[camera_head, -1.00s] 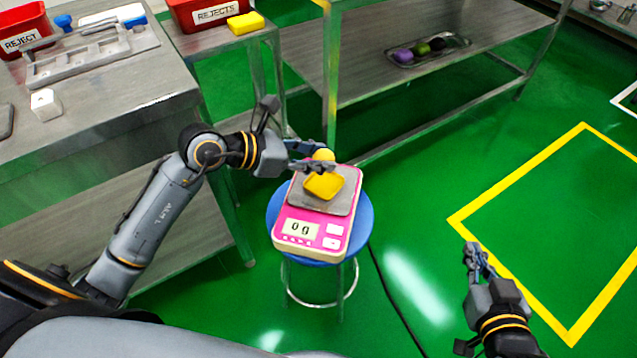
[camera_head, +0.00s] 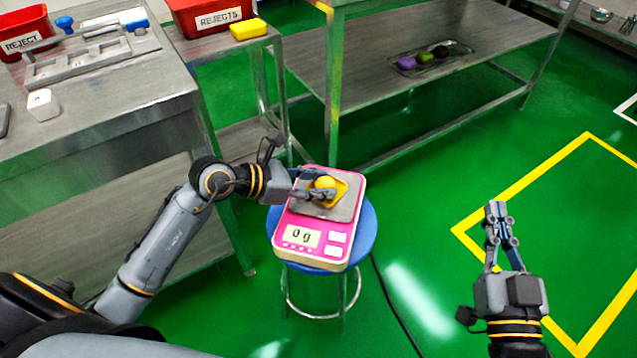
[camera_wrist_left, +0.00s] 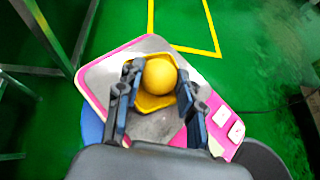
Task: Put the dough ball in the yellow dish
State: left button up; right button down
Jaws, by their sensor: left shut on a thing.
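The yellow dough ball (camera_head: 325,182) is between the fingers of my left gripper (camera_head: 318,192), which is shut on it. The ball also shows in the left wrist view (camera_wrist_left: 160,76), with the dark fingers on both sides of it. The yellow dish (camera_head: 342,190) is on the scale's plate, and its rim shows around the ball in the left wrist view (camera_wrist_left: 150,103). The ball is low over or inside the dish; I cannot tell whether it touches the bottom. My right gripper (camera_head: 497,208) is empty, away from the scale; its finger opening is unclear.
The pink scale (camera_head: 315,255) reads 0 g and stands on a blue stool (camera_head: 366,235). A steel table (camera_head: 100,120) is at left. A shelf (camera_head: 370,130) behind holds a tray (camera_head: 456,46) of coloured balls. Red reject bins (camera_head: 190,15) stand at the back. Floor at right is clear.

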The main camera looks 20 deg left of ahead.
pick_arm(q)
jog(key=shift+f, duration=0.1)
jog(key=o, duration=1.1)
pick_arm(e)
jog(key=shift+r+t, duration=0.3)
jog(key=shift+r, duration=0.1)
